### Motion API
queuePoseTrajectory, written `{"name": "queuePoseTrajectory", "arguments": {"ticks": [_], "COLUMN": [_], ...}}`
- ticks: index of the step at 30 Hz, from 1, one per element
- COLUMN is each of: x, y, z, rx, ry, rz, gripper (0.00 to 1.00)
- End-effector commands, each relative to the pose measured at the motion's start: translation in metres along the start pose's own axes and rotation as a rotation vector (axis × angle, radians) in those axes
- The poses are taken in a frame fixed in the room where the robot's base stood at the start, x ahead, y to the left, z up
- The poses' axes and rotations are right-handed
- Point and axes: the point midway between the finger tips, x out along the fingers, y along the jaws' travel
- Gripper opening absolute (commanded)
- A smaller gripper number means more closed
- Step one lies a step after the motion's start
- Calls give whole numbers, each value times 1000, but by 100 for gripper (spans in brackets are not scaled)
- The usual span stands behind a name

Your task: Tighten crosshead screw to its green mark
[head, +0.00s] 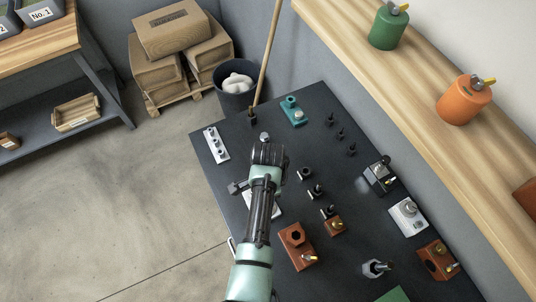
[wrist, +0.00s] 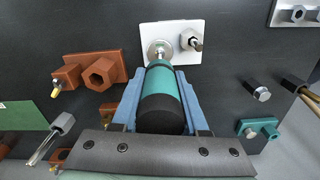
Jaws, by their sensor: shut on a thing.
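My gripper (wrist: 162,92) has its blue fingers closed around a driver (wrist: 163,85) with a teal and black handle. The driver points away from the wrist camera towards a white plate (wrist: 182,27). Its far end meets or covers the round metal head of a screw (wrist: 157,48) on that plate; I cannot tell whether it is seated. No green mark can be made out. A second, darker fitting (wrist: 193,42) sticks out of the plate beside the screw. In the head view my arm partly hides the white plate (head: 269,207), and the fingertips are hidden.
The dark board (head: 235,165) holds several fittings close by. A brown block with a hex nut (wrist: 102,74) is left of the driver in the wrist view. A dark peg with a metal tip (wrist: 257,91) and a teal bracket (wrist: 258,128) are to the right.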

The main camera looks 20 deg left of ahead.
Motion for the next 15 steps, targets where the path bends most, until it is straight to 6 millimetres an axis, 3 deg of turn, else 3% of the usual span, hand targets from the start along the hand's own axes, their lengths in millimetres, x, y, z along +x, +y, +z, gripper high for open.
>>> {"name": "queuePoseTrajectory", "arguments": {"ticks": [6,15], "x": [-1,-1], "y": [-1,-1], "z": [0,0], "rx": [178,192], "ry": [1,1], "rz": [-2,-2], "gripper": [0,0]}}
